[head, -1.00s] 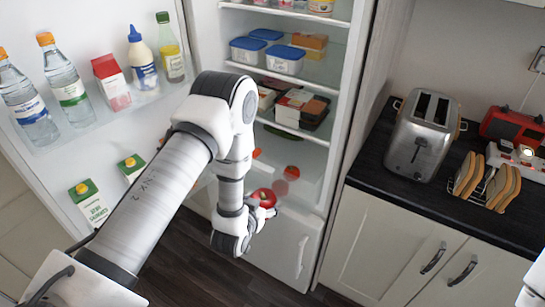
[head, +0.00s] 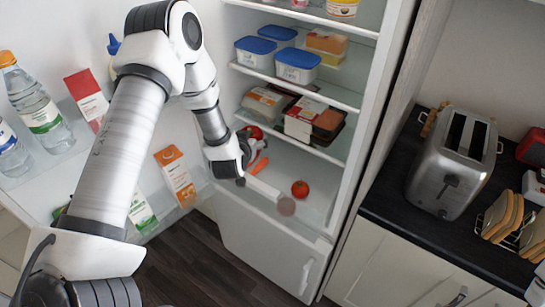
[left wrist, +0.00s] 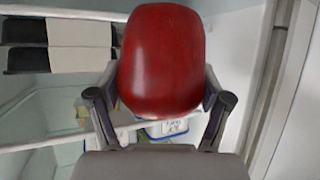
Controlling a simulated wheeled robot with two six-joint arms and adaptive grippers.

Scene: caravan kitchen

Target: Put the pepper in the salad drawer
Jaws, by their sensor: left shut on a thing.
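The red pepper (head: 253,132) is held in my left gripper (head: 247,150) at the lower part of the open fridge, below the shelf with the food packs. In the left wrist view the pepper (left wrist: 162,60) sits between the two fingers (left wrist: 160,105) and fills the upper middle. The salad drawer area (head: 262,188) is at the fridge bottom, with a pale strip along its front. A carrot (head: 258,166) and a tomato (head: 300,188) show there. The gripper hides part of this area, and I cannot tell how far the drawer is open.
Food packs (head: 310,118) lie on the shelf above, and blue-lidded tubs (head: 297,65) stand higher. The open fridge door at left holds bottles (head: 42,105) and cartons (head: 175,172). A toaster (head: 452,160) stands on the dark worktop at right.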

